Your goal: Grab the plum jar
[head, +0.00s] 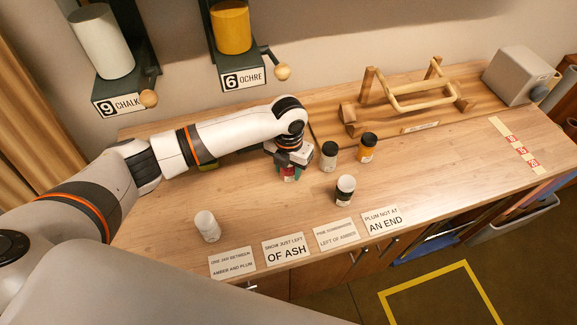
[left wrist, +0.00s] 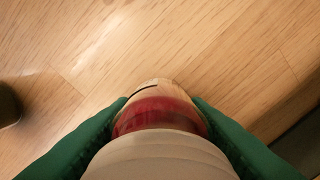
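A dark red jar, plum or crimson in tone (head: 289,174), stands on the wooden table under my left gripper (head: 290,165). In the left wrist view the jar's red body (left wrist: 158,113) shows behind a wide pale top (left wrist: 160,155). The green fingers of my left gripper (left wrist: 160,120) lie against both its sides, with no clear gap. Its label is not readable, and my gripper hides much of it in the head view. I cannot tell if it is lifted. My right gripper is not in view.
Right of the gripper stand a dark-capped grey jar (head: 329,156), an amber jar (head: 367,148) and a black jar (head: 345,190). A white jar (head: 207,226) stands front left. Clue cards (head: 285,249) line the front edge. A wooden rack (head: 415,90) is behind.

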